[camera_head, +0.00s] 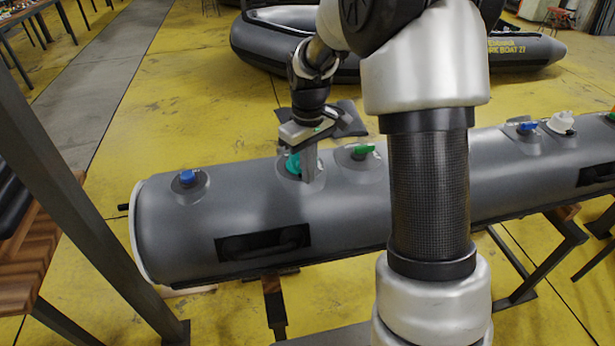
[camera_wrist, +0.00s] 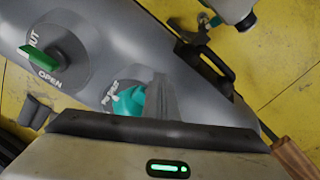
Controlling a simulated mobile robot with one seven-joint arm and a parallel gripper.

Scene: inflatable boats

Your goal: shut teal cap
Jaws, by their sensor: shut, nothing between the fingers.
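The teal cap (camera_head: 293,163) sits on a round valve on top of the grey inflatable tube (camera_head: 250,215). It also shows in the wrist view (camera_wrist: 129,101), partly hidden behind my fingers. My gripper (camera_head: 310,178) is shut with nothing between its fingers. It points down right beside the teal cap, on its right in both views. In the wrist view the fingers (camera_wrist: 160,95) overlap the cap's edge; I cannot tell whether they touch it.
A green-handled valve (camera_head: 361,150) lies to the right of the teal cap, marked OPEN in the wrist view. A blue cap (camera_head: 187,177) is at the tube's left end; another blue cap (camera_head: 526,127) and a white cap (camera_head: 562,122) are far right. A black boat (camera_head: 280,40) lies behind.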

